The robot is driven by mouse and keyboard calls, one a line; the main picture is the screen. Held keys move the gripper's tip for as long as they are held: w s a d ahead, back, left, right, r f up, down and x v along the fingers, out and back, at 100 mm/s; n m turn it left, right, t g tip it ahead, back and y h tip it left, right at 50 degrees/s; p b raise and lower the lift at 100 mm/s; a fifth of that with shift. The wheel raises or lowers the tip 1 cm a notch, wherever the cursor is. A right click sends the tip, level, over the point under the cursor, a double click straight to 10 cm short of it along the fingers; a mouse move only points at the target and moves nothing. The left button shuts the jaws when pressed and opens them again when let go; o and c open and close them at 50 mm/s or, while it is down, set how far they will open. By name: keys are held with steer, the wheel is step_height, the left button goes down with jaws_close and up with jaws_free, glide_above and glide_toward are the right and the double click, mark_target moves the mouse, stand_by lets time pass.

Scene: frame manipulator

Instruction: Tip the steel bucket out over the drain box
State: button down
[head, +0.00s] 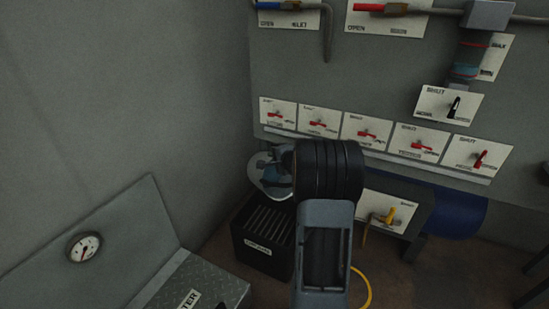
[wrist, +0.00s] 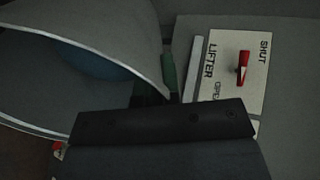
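The steel bucket (head: 261,180) shows as a pale rounded shape just above the black slatted drain box (head: 258,262), partly hidden by my arm. In the wrist view the bucket (wrist: 130,42) fills the upper left, its rim slanting down to my gripper; it looks tilted, with a dull blue patch inside. My gripper (head: 280,168) is at the bucket's right side in the head view. Its dark finger (wrist: 165,120) crosses the rim's lower end in the wrist view. The bucket hangs off the floor with no other support in sight, so the gripper appears shut on it.
A grey wall panel (head: 300,75) with several labelled red-handled valves stands close behind and right. A yellow-handled valve (head: 388,215) and a blue cylinder (head: 458,212) are right of my arm. A tread-plate box (head: 205,285) and gauge (head: 84,247) are at lower left.

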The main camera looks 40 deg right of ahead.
steer(key=shift+d+b, duration=0.3)
steer(key=shift+b, duration=0.1)
steer(key=t+b, duration=0.1)
steer(key=b, duration=0.2)
steer(key=shift+s+f, duration=0.3)
steer(key=shift+f, duration=0.05)
steer(key=shift+s+t+b, duration=0.1)
steer(key=shift+t+b, duration=0.4)
steer(key=shift+b, duration=0.35)
steer(key=shift+s+t+b, duration=0.2)
steer(key=shift+t+b, duration=0.3)
steer(key=shift+b, duration=0.45)
steer(key=f+t, duration=0.2)
steer(key=t, duration=0.1)
steer(key=shift+s, duration=0.2)
steer(key=shift+a, duration=0.1)
